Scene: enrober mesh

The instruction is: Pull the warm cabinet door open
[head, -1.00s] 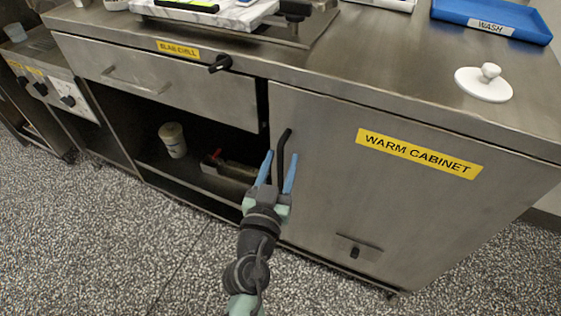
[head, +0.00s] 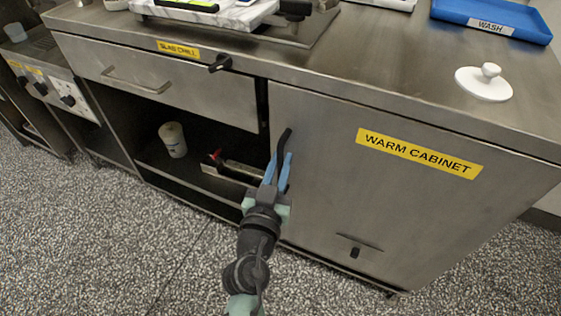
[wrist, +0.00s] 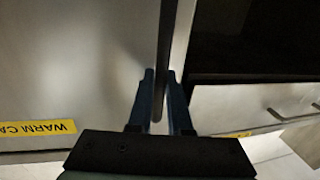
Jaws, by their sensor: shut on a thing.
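The warm cabinet door (head: 400,215) is a flat steel panel with a yellow WARM CABINET label (head: 420,153). It sits closed, flush in the counter front. Its dark vertical bar handle (head: 284,143) is near the door's left edge in the head view. My gripper (head: 278,168) has its blue fingers shut on the lower part of the handle. In the wrist view the fingers (wrist: 160,95) stand on either side of the dark handle bar (wrist: 162,60). The finger contact on the bar is partly hidden.
Left of the door is an open shelf bay with a pale tub (head: 173,139) and a red-handled item (head: 228,166). Above it is the SLAB CHILL drawer (head: 165,85). A white lid (head: 484,83) and blue WASH tray (head: 495,18) are on the counter. Speckled floor (head: 110,240) in front is clear.

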